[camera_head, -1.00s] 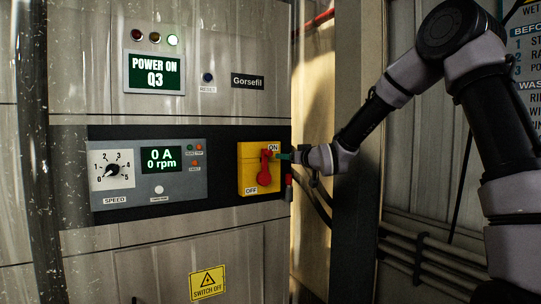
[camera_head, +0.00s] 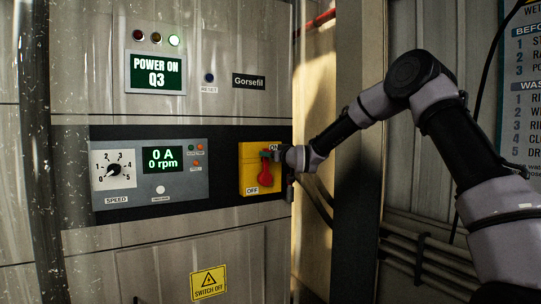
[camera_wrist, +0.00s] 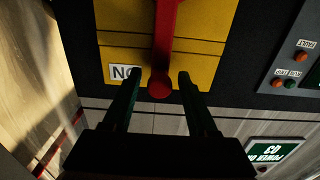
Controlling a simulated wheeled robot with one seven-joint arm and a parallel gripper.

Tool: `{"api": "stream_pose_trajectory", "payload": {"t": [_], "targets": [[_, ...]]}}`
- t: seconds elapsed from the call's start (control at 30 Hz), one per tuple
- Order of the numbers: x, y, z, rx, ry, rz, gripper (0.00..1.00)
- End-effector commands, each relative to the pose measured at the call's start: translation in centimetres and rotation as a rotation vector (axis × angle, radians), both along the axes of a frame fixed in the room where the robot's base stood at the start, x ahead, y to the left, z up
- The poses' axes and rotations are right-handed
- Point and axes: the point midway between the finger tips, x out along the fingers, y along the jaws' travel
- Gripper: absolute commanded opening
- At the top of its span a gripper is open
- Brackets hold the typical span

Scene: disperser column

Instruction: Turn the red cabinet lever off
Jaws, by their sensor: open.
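The red lever (camera_head: 265,174) sits on a yellow plate (camera_head: 248,156) marked ON at the top and OFF at the lower left. The lever stands about upright, its upper end near the ON label. My gripper (camera_head: 277,153) is at the plate's upper right, by the lever's upper end, and partly hides the ON label. In the wrist view, which is upside down, my gripper (camera_wrist: 159,75) is open. Its two fingers are on either side of the red lever's rounded end (camera_wrist: 160,86), with a visible gap on each side.
The grey speed panel (camera_head: 183,183) with a dial and display is left of the yellow plate. A screen (camera_head: 156,73) above reads POWER ON Q3. A dark post (camera_head: 355,200) stands right of the cabinet, behind my arm.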

Motion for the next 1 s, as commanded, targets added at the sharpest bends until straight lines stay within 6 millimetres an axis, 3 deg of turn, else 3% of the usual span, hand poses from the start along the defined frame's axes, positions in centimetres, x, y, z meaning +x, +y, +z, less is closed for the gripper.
{"api": "stream_pose_trajectory", "payload": {"t": [0.17, 0.23, 0.33, 1.0], "targets": [[0.02, -0.02, 0.0, 0.0, 0.0, 0.0, 0.58], [0.01, -0.03, 0.01, 0.0, 0.0, 0.0, 0.39], [0.01, -0.04, 0.01, 0.0, 0.0, 0.0, 0.01], [-0.01, -0.06, 0.01, -0.001, -0.001, -0.001, 0.0]]}}
